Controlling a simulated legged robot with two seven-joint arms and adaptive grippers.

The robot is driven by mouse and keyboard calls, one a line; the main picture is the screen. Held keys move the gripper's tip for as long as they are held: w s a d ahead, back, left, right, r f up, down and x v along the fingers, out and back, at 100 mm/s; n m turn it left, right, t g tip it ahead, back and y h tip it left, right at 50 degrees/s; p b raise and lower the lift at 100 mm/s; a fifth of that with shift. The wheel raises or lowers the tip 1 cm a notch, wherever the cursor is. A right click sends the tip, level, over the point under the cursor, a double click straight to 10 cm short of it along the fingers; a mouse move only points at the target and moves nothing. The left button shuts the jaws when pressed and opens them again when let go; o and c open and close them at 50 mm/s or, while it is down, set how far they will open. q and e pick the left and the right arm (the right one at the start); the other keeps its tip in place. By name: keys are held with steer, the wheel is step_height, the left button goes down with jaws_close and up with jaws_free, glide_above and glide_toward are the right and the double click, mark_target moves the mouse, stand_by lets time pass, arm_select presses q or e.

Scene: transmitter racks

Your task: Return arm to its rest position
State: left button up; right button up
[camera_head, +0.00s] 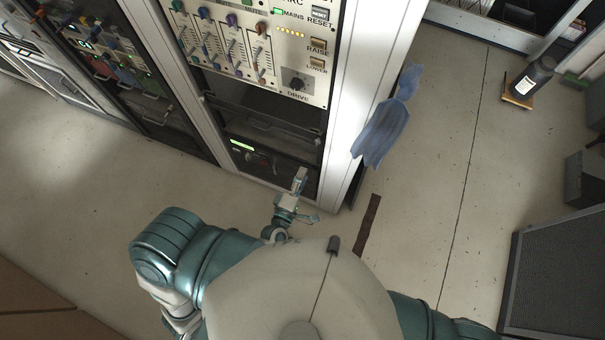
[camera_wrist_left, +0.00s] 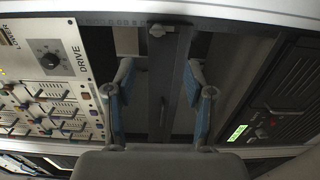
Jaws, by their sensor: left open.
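My left gripper (camera_head: 300,180) is in front of the lower part of the transmitter rack, below the control panel (camera_head: 262,45). In the left wrist view the left gripper (camera_wrist_left: 161,95) shows two blue-padded fingers spread wide apart, with nothing between them. Behind the fingers is a dark rack section with a grey vertical bar (camera_wrist_left: 162,90). The control panel with the DRIVE knob (camera_wrist_left: 52,60) shows at the left of that view. My right gripper is not in view; only part of the right arm shows at the lower right of the head view.
A blue cloth (camera_head: 382,132) hangs by the rack's white side. A dark canister (camera_head: 534,78) stands on a small wooden base at the back right. A dark strip (camera_head: 368,224) lies on the floor. A grey mesh-fronted box (camera_head: 556,275) is at the right. The floor between is open.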

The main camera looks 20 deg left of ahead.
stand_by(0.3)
arm_select(q)
steer(key=s+f+m+g+h, duration=0.1)
steer(key=s+f+m+g, duration=0.25)
steer(key=f, duration=0.65)
steer(key=s+a+f+m+g, duration=0.1)
steer(key=s+f+m+g, duration=0.15)
steer(key=f+m, duration=0.45)
steer(key=s+f+m+g+h, duration=0.1)
steer(key=s+f+m+g, duration=0.2)
steer(key=f, duration=0.9)
steer(key=s+a+f+m+g+y, duration=0.1)
steer(key=s+a+f+m+g, duration=0.1)
steer(key=s, duration=0.5)
steer(key=s+a+f+m+g, duration=0.2)
steer(key=s+a+f+g, duration=0.1)
steer(key=s+f, duration=0.4)
steer(key=s+a+f+m+g+y, duration=0.1)
steer(key=s+a+f+m+g, duration=0.2)
steer(key=s, duration=0.6)
step_height(320, 180, down, 2)
steer(key=shift+a+f+y, duration=0.1)
steer(key=shift+a+y, duration=0.2)
steer(key=shift+a, duration=0.1)
steer(key=shift+c, duration=1.2)
steer(key=shift+s, duration=0.15)
